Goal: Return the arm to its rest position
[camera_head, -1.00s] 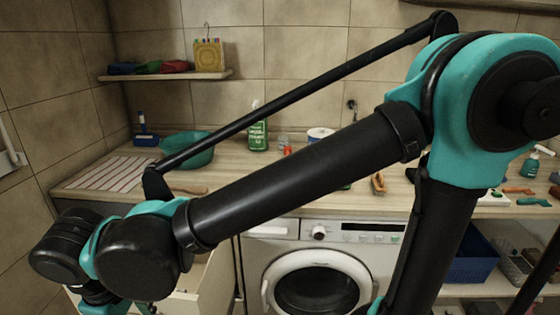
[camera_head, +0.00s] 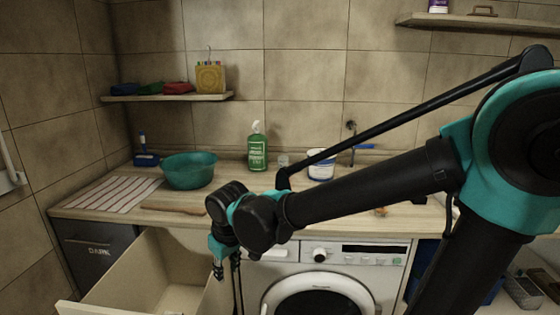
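My arm reaches in from the right, and its wrist bends down in front of the counter's edge. My gripper (camera_head: 227,268) hangs below the wrist, pointing down, between the open drawer and the washing machine. Its two dark fingers look spread apart, with nothing visible between them. The fingertips are small and dark against the gap behind them.
A cream drawer (camera_head: 133,262) stands open at the lower left. The washing machine (camera_head: 380,275) is right of the gripper. The wooden counter (camera_head: 226,178) holds a teal basin (camera_head: 188,172), a green spray bottle (camera_head: 257,150), a white tub (camera_head: 321,166) and a striped cloth (camera_head: 112,193).

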